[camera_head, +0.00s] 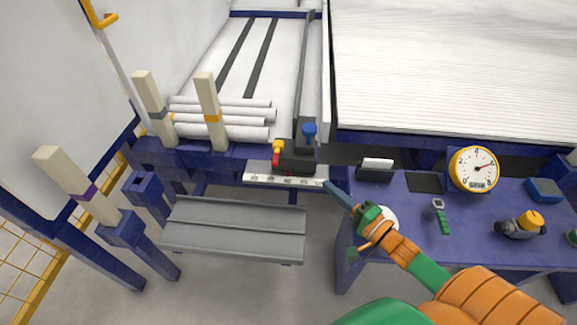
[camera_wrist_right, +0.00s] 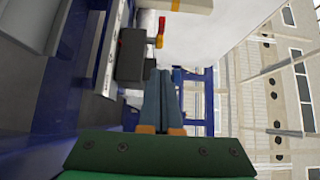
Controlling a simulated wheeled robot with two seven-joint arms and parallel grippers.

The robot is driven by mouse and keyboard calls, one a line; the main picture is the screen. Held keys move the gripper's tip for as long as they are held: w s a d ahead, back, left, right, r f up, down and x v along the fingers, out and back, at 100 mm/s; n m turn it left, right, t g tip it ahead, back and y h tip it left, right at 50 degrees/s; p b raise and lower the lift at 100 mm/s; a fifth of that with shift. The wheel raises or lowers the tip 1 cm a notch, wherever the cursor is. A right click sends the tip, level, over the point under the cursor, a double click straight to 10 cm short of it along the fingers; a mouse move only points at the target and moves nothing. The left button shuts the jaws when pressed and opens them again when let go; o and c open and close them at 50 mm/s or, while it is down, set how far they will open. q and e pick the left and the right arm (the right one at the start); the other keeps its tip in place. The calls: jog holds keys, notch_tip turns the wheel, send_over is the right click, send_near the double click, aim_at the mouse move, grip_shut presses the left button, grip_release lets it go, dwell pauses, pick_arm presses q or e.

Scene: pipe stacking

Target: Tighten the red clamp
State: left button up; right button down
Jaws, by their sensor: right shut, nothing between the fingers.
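The red clamp (camera_head: 276,160) is a small red piece with a yellow-orange top, on the left side of a black block (camera_head: 297,157) at the end of the ruler-marked rail. In the right wrist view the red and yellow piece (camera_wrist_right: 161,32) stands beside the black block (camera_wrist_right: 131,55). My right gripper (camera_head: 326,184) comes in from the lower right, its fingertips just right of the rail and apart from the clamp. In the right wrist view its blue-grey fingers (camera_wrist_right: 160,72) are together and empty, pointing near the block. My left gripper is not in view.
A blue knob (camera_head: 310,131) tops the black part behind the block. White pipes (camera_head: 222,117) lie between cream posts at left. A grey shelf (camera_head: 234,231) sits below the rail. The blue table (camera_head: 405,210) holds a yellow dial gauge (camera_head: 473,169) and small tools.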

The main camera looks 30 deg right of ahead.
jog(key=b, duration=0.3)
send_near(277, 153)
jog(key=w+d, duration=0.2)
jog(key=d, duration=0.1)
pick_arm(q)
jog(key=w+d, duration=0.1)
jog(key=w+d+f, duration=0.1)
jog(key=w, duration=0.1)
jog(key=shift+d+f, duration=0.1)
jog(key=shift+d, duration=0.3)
pick_arm(e)
jog(key=w+a, duration=0.1)
jog(key=a, duration=0.1)
jog(key=w+a, duration=0.2)
jog(key=shift+f, duration=0.25)
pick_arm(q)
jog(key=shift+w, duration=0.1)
